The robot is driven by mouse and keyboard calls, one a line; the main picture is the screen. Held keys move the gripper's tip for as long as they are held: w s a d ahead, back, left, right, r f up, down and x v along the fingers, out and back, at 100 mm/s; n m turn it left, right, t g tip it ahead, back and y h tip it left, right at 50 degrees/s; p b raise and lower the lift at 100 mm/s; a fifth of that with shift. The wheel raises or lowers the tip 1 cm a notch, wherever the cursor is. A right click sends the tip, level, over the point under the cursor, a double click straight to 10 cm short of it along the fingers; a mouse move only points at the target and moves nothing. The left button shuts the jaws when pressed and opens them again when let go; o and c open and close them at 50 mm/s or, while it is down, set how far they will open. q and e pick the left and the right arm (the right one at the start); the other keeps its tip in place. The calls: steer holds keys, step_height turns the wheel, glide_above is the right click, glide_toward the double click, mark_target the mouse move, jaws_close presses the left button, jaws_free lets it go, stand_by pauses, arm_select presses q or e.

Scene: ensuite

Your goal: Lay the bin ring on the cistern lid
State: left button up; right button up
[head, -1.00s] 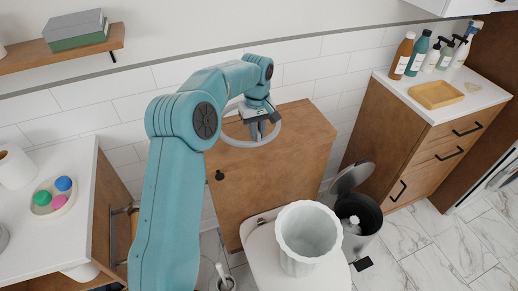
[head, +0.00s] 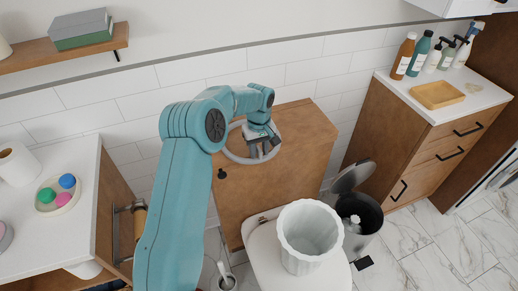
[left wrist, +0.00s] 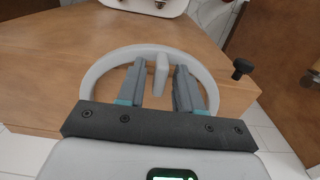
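The bin ring (head: 232,154), a pale grey hoop, lies on or just above the wooden cistern lid (head: 296,118); I cannot tell if it is fully in contact. In the left wrist view the ring (left wrist: 96,78) looks flat over the brown lid (left wrist: 40,55), with an upright tab (left wrist: 162,75) on it. My left gripper (head: 264,150) is over the ring, pointing down. In the left wrist view its fingers (left wrist: 160,88) stand apart on either side of the tab, with gaps showing. The gripper hides part of the ring. My right gripper is out of view.
A black knob (head: 222,173) sticks out of the cistern's front. A white ribbed bin (head: 307,236) stands on the toilet lid (head: 265,262). A dark open pedal bin (head: 362,216) is right of it. A counter (head: 60,235) is at left and a cabinet (head: 445,125) at right.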

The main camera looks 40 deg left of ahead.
arm_select(q)
steer(key=shift+r, duration=0.1)
step_height(320, 180, up, 12)
stand_by(0.6)
steer(key=shift+s, duration=0.1)
stand_by(0.4)
